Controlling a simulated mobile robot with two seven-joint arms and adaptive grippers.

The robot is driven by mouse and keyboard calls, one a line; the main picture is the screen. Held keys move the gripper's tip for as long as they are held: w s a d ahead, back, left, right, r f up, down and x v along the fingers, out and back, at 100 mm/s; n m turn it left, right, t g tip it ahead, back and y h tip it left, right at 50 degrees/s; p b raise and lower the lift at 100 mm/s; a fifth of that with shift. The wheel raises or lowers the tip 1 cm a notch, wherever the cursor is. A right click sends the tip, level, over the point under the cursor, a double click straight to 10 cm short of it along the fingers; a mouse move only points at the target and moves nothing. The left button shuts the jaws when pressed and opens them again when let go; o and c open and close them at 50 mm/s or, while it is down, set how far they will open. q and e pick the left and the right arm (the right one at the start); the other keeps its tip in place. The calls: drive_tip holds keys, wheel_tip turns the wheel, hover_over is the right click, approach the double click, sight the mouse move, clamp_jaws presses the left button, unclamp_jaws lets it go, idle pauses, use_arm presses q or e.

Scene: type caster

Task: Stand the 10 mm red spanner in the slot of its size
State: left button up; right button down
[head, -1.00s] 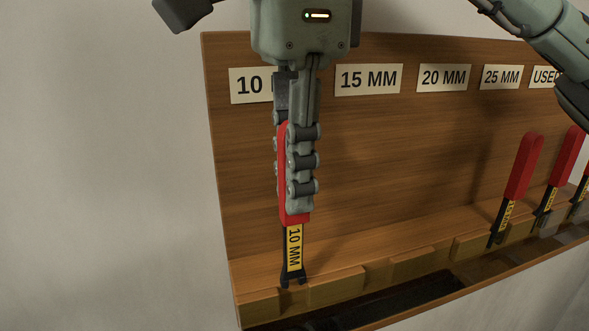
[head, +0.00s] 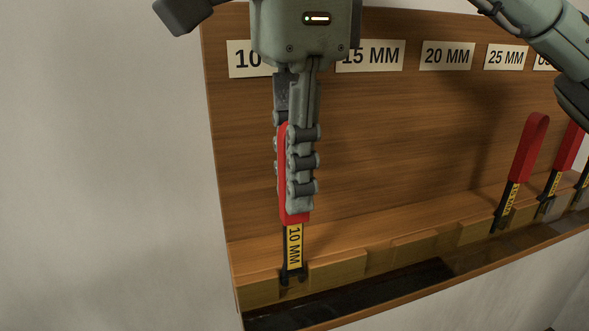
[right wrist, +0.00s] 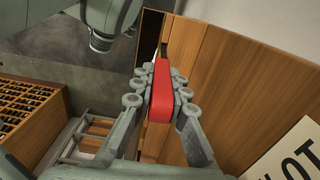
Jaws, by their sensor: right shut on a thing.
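My right gripper (head: 298,195) points down and is shut on the red handle of the 10 mm spanner (head: 293,245). The spanner is upright, its yellow 10 MM label facing me and its dark jaw end down. The jaw end is at the gap between two wooden blocks, the slot (head: 291,291) below the partly covered 10 sign (head: 247,59). How deep it sits I cannot tell. In the right wrist view the red handle (right wrist: 161,98) is between the fingers (right wrist: 160,90). My left gripper is not in view.
The wooden rack (head: 400,140) has signs for 15 MM (head: 372,56), 20 MM (head: 446,56) and 25 MM (head: 506,57). Several red-handled spanners, one nearest (head: 528,150), stand at the right. A dark trough (head: 370,290) runs along the front. The slots between are clear.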

drive_tip(key=shift+f+b, duration=0.55)
drive_tip(key=shift+f, duration=0.25)
drive_tip(key=c, duration=1.4)
unclamp_jaws()
drive_tip(key=shift+r, duration=0.1)
drive_tip(key=shift+c, duration=0.2)
wheel_tip(320, 180, up, 12)
